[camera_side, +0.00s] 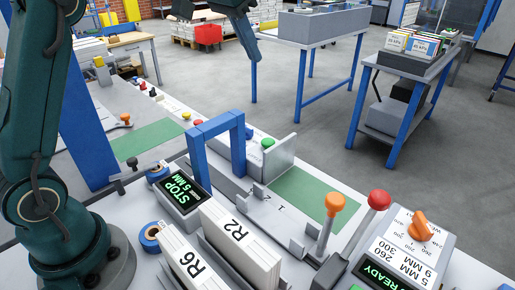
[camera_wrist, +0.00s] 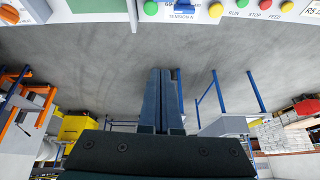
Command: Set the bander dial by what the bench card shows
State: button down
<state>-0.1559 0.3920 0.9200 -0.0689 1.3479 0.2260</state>
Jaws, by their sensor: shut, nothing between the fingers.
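My gripper (camera_side: 254,52) hangs high at the top of the side view, well away from the bench, with nothing held. In the wrist view its two dark fingers (camera_wrist: 161,98) lie side by side, shut. An orange dial knob (camera_side: 420,228) sits on a grey box at the lower right of the side view, with numbers around it and "5 MM" and "9 MM" below. In the wrist view a blue knob (camera_wrist: 183,11) marked "TENSION N" sits on a pale panel at the top edge, partly cut off. I cannot tell which surface is the bench card.
A blue arch (camera_side: 215,135) stands on the bench. A display (camera_side: 181,190) reads "STOP" and "5 MM"; another (camera_side: 377,277) reads "READY". An orange-knobbed lever (camera_side: 334,203) and a red-knobbed lever (camera_side: 379,200) stand upright. White stacks marked R2 (camera_side: 238,250) and R6 are in front.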

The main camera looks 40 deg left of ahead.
jog(key=shift+n+g, duration=0.4)
jog(key=shift+g, duration=0.5)
jog(key=a+x, duration=0.1)
jog(key=x, duration=0.6)
jog(key=w+a+x, duration=0.1)
jog(key=x, duration=0.6)
jog(key=a+x, duration=0.2)
jog(key=x, duration=0.5)
jog(key=shift+w+r, duration=0.25)
jog(key=shift+s+a, duration=0.1)
jog(key=shift+s, duration=1.85)
